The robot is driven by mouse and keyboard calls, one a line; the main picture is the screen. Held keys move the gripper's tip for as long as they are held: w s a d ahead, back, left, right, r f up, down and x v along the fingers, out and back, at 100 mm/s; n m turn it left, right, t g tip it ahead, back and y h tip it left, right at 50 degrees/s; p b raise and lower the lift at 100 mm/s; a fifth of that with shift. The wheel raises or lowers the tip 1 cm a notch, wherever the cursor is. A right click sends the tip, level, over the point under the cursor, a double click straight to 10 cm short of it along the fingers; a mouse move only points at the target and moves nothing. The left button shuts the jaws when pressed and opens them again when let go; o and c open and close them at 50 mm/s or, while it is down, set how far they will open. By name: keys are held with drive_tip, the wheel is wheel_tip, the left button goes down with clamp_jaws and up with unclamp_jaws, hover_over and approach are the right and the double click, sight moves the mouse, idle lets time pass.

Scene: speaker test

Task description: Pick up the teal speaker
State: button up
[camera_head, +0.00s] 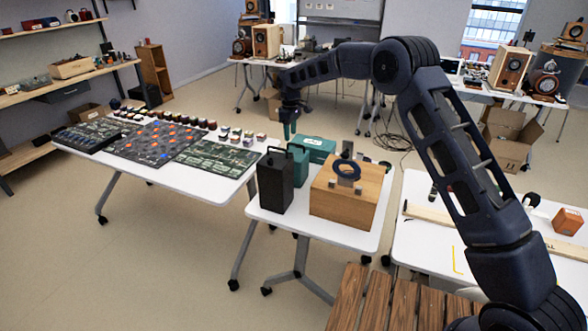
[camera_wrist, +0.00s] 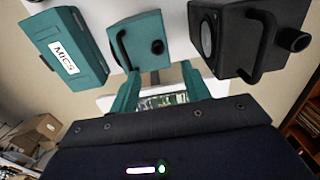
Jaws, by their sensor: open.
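The teal speaker (camera_head: 300,166) stands on the small white table in the head view, partly hidden behind the black speaker (camera_head: 275,183). In the wrist view the teal speaker (camera_wrist: 146,50) shows its top with a dark handle, between the teal case marked MICS (camera_wrist: 65,48) and the black speaker (camera_wrist: 230,38). My gripper (camera_head: 289,134) is above the table, close over the teal speaker. In the wrist view its teal fingers (camera_wrist: 160,80) are apart and empty, just below the teal speaker in the picture. Any contact cannot be told.
The teal case (camera_head: 318,148) lies behind the teal speaker. A wooden box (camera_head: 343,207) with a dark ring on it stands to the right. The black speaker's handle stands up near my gripper. A longer table (camera_head: 190,192) with boards and small parts is at the left.

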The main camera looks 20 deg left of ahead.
sight(291, 150)
drive_tip(key=f, duration=1)
drive_tip(key=shift+w, duration=0.25)
clamp_jaws()
drive_tip(key=shift+r, duration=0.15)
idle(1.0)
